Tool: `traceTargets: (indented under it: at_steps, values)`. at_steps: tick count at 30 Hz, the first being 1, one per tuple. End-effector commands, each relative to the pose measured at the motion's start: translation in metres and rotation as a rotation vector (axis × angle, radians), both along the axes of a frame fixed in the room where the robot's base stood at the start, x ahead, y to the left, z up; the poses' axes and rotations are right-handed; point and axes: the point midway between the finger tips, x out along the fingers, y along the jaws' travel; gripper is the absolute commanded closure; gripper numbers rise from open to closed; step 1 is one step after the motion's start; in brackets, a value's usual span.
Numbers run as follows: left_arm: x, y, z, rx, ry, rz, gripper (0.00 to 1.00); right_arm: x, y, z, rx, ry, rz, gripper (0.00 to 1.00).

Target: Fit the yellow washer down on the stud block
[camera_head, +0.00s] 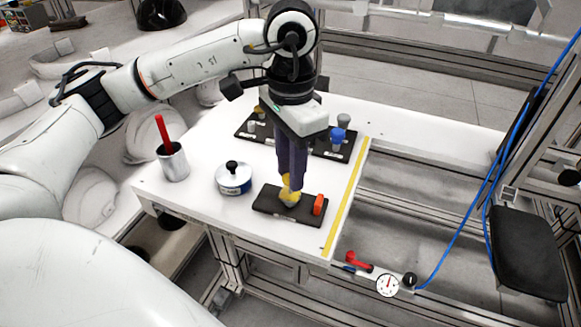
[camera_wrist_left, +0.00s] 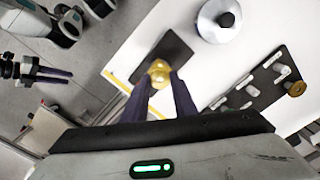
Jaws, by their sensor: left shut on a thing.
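The dark stud block (camera_head: 266,203) lies flat near the front right of the white table, and it also shows in the left wrist view (camera_wrist_left: 178,47). An orange-red upright piece (camera_head: 319,205) stands at its right end. My left gripper (camera_head: 291,187) points straight down over the block's middle, its dark purple fingers shut on the yellow washer (camera_head: 289,198). The washer also shows between the fingertips in the left wrist view (camera_wrist_left: 158,70). The fingers and washer hide the stud, so I cannot tell whether the washer touches or surrounds it. My right gripper (camera_wrist_left: 66,76) shows small at the left of the wrist view, away from the table.
A round tin with a black knob (camera_head: 233,180) stands left of the block. A grey cup (camera_head: 173,163) with a red-handled tool is farther left. Behind the gripper lies a dark rack (camera_head: 334,150) with a blue knob (camera_head: 338,135). Yellow tape (camera_head: 347,195) runs along the table's right edge.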

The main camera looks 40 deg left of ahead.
Motion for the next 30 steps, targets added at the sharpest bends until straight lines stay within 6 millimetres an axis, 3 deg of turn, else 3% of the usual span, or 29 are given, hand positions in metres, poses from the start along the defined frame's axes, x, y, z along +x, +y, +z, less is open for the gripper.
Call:
traceTargets:
  at_steps: [30]
  values:
    - [0.0,0.0,-0.019,0.0,0.001,0.0,0.95,0.0,-0.001,-0.019,-0.001,-0.001,-0.001,0.69]
